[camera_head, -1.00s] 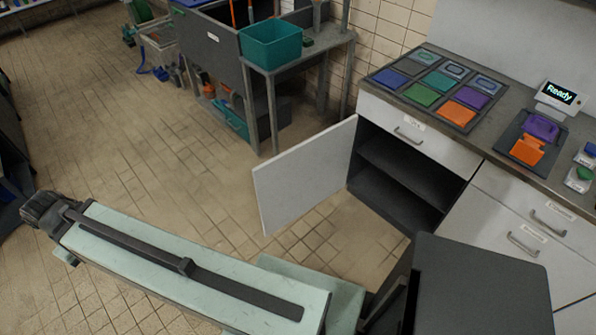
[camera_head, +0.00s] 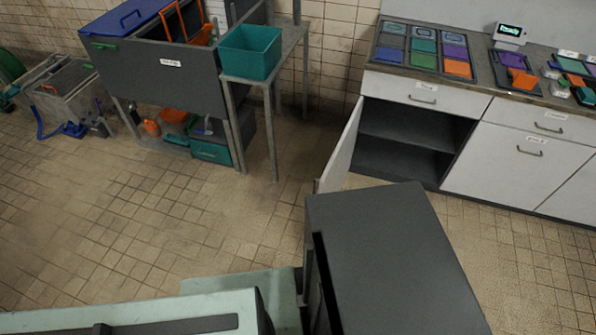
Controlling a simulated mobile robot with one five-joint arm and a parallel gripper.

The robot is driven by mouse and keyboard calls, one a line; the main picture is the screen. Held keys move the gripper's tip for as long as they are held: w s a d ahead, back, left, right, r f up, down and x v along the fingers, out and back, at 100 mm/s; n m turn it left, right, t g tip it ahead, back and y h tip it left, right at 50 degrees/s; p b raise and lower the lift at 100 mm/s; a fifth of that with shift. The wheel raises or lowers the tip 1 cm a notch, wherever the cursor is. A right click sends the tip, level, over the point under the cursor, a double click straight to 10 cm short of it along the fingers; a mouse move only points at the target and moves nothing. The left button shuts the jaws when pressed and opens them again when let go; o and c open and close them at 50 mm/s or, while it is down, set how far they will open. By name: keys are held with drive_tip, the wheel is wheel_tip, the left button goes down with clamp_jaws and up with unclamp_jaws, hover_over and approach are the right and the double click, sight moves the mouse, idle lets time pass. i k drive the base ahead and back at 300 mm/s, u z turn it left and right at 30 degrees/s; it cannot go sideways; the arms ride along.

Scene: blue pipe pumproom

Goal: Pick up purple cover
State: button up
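Two purple pieces show on the counter, and I cannot tell which is the purple cover. One is a flat purple tile (camera_head: 456,52) in the dark sorting tray (camera_head: 438,74), just above an orange tile (camera_head: 457,69). The other is a purple piece (camera_head: 514,60) on a small dark tray near the display, partly behind an orange piece (camera_head: 523,80). My gripper is out of view; only part of my pale green arm shows at the bottom left, far from the counter.
The cabinet door (camera_head: 341,150) stands open, jutting out below the counter. A grey table (camera_head: 290,42) with a teal bin (camera_head: 251,52) stands left of it. A "Ready" display (camera_head: 510,31) sits on the counter.

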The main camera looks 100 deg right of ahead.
sight(507, 60)
drive_tip(key=u, duration=0.05)
drive_tip(key=i, duration=1.1)
drive_tip(key=z, duration=4.4)
drive_tip(key=i, duration=1.05)
drive_tip(key=z, duration=1.1)
